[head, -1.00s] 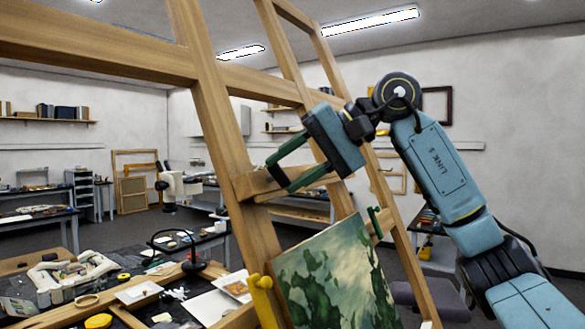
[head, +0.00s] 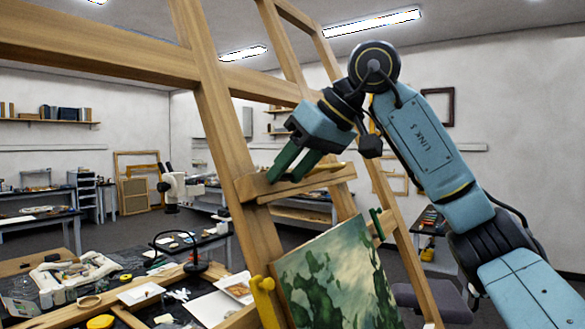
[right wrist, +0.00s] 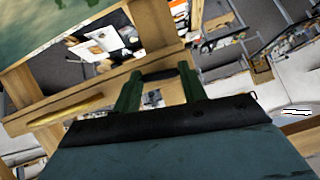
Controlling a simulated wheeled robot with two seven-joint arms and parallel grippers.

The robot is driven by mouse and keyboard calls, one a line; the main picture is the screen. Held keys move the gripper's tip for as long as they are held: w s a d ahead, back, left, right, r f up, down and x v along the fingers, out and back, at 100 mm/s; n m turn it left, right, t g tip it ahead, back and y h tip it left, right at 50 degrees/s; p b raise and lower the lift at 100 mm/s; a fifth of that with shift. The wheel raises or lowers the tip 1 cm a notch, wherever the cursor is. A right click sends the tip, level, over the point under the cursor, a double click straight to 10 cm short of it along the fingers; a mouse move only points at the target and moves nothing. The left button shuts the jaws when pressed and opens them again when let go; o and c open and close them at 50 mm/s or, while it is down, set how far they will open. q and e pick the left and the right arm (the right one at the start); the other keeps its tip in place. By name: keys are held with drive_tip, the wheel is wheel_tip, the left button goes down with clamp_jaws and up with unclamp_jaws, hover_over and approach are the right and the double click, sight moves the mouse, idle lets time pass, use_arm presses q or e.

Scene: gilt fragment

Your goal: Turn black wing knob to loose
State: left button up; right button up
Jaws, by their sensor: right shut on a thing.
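My right gripper (head: 286,168), a blue-grey body with dark green fingers, reaches down to the wooden crossbar (head: 322,182) of the easel. Its fingers are close together there. In the right wrist view the two green fingers (right wrist: 160,82) stand either side of a small dark piece (right wrist: 153,97), which I take to be the black wing knob. The gripper is shut on it. The fingers hide most of the knob, and how its wings are turned cannot be made out. My left gripper is not in view.
A green landscape painting (head: 335,280) stands below the crossbar. A cluttered workbench (head: 120,300) fills the lower left. Easel posts (head: 222,120) stand close to the gripper.

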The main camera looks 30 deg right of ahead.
drive_tip(key=shift+n+h, duration=0.4)
drive_tip(key=shift+n, duration=0.2)
drive_tip(key=o, duration=1)
drive_tip(key=v, duration=1.3)
drive_tip(key=shift+s, duration=0.35)
